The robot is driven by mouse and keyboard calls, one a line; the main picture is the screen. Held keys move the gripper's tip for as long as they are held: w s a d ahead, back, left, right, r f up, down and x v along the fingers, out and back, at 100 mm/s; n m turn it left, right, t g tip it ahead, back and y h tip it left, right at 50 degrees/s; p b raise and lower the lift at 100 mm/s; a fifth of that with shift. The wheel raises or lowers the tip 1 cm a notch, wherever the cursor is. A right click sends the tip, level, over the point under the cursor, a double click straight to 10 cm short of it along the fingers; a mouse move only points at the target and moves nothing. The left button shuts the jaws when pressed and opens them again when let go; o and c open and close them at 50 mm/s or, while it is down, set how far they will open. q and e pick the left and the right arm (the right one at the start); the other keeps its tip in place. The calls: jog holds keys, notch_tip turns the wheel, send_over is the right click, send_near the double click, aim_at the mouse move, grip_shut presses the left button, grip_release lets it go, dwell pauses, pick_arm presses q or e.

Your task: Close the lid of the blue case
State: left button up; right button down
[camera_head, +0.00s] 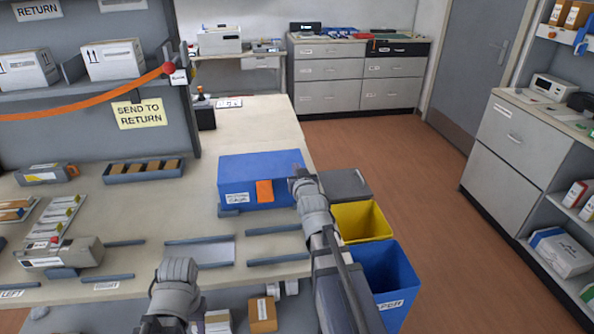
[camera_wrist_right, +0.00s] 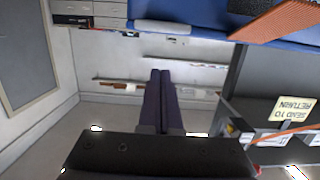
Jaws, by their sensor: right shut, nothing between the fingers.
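The blue case (camera_head: 246,169) stands on the worktable near its right end. Its lid looks down over the box, but I cannot tell whether it is fully seated. An orange tab (camera_head: 264,191) hangs at its front beside a white label (camera_head: 236,199). My right gripper (camera_head: 297,171) is at the case's right end, very near it; I cannot tell if it touches. In the right wrist view the gripper fingers (camera_wrist_right: 160,76) are shut and empty, with blue case surface (camera_wrist_right: 212,22) and the orange tab (camera_wrist_right: 272,18) at the top.
A yellow bin (camera_head: 360,220) and a blue bin (camera_head: 390,277) stand right of the table. A brown-box tray (camera_head: 144,178) and a grey device (camera_head: 62,255) lie to the left. Metal rails (camera_head: 200,250) lie before the case. The table behind it is mostly clear.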

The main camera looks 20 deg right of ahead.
jog(key=f+b, duration=0.2)
jog(key=s+f+b, duration=0.1)
jog(key=f+b, duration=0.1)
jog(key=f, duration=0.1)
jog(key=shift+s+a+f, duration=0.1)
jog(key=shift+a+f, duration=0.05)
jog(key=shift+f, duration=0.05)
dwell(0.4)
jog(key=shift+r, duration=0.1)
